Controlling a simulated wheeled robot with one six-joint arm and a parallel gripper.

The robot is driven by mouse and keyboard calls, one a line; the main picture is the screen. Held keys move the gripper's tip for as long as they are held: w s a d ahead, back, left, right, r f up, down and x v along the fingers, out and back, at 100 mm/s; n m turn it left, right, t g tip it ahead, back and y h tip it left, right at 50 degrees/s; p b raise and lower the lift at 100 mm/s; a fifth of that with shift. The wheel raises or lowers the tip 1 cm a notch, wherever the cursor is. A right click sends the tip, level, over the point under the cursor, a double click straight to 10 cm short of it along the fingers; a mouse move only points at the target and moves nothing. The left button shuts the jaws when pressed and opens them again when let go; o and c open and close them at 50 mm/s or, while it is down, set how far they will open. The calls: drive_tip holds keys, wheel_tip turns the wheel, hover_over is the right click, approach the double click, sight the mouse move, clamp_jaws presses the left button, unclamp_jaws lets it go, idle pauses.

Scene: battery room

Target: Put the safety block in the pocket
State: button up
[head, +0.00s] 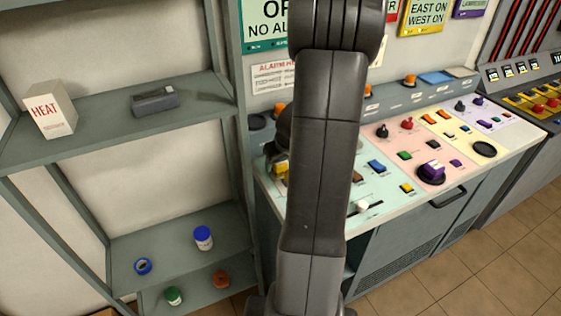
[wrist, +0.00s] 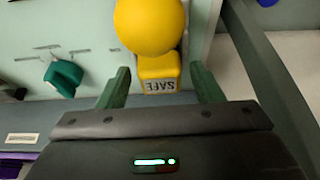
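The safety block is yellow with a "SAFE" label (wrist: 157,86) and a large yellow ball (wrist: 150,25) at one end. My gripper (wrist: 160,70) is open, with its green fingers on either side of the block and visible gaps to both. In the head view my arm hides most of this spot; a yellow piece, apparently the block (head: 280,169), shows at the panel's left end. I cannot make out the pocket in either view.
The sloped control panel (head: 405,187) carries knobs, buttons and a white-knobbed slider (head: 361,206). A green knob (wrist: 63,76) is left of the block in the wrist view. A grey shelf (head: 100,131) at left holds a HEAT box (head: 50,115) and a grey device (head: 155,101).

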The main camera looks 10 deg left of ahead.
drive_tip(key=shift+r, duration=0.3)
drive_tip(key=p+v, duration=0.3)
drive_tip(key=v, duration=0.8)
drive_tip(key=shift+r, duration=0.35)
drive_tip(key=shift+s+d, duration=0.1)
drive_tip(key=b+x, duration=0.3)
drive_tip(key=x, duration=0.9)
drive_tip(key=shift+f, duration=0.3)
wheel_tip(320, 180, up, 4)
drive_tip(key=shift+s+f+p, duration=0.15)
drive_tip(key=shift+p, duration=0.55)
